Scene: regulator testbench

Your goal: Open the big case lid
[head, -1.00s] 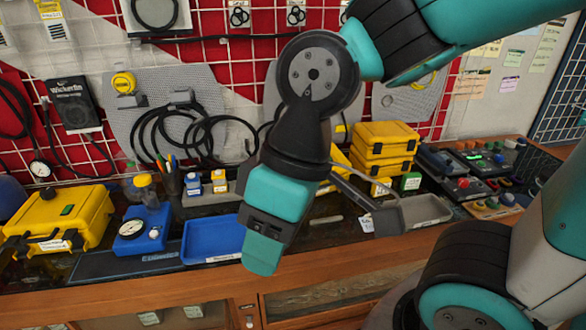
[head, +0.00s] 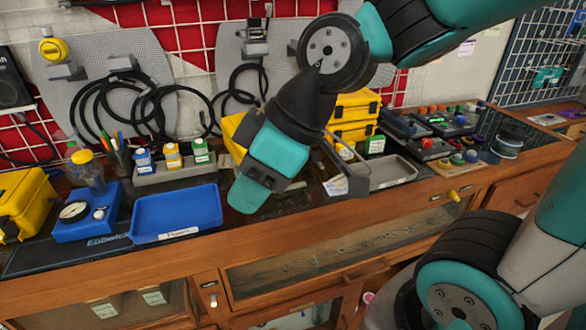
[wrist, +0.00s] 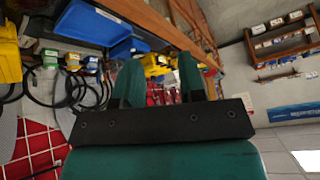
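A large yellow case (head: 22,203) stands at the left end of the bench and is cut off by the picture's left edge. My gripper (head: 243,195) hangs over the bench front, to the right of the blue tray and well apart from this case. In the wrist view my gripper (wrist: 160,85) has its two teal fingers apart with nothing held between them. Yellow shapes (wrist: 155,64) show beyond the fingers, too small to tell apart.
A blue gauge unit (head: 88,215) and a blue tray (head: 178,212) lie between the case and my gripper. Smaller stacked yellow cases (head: 355,112), a grey tray (head: 395,172) and control boxes are to the right. Black cables (head: 125,100) hang on the back wall.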

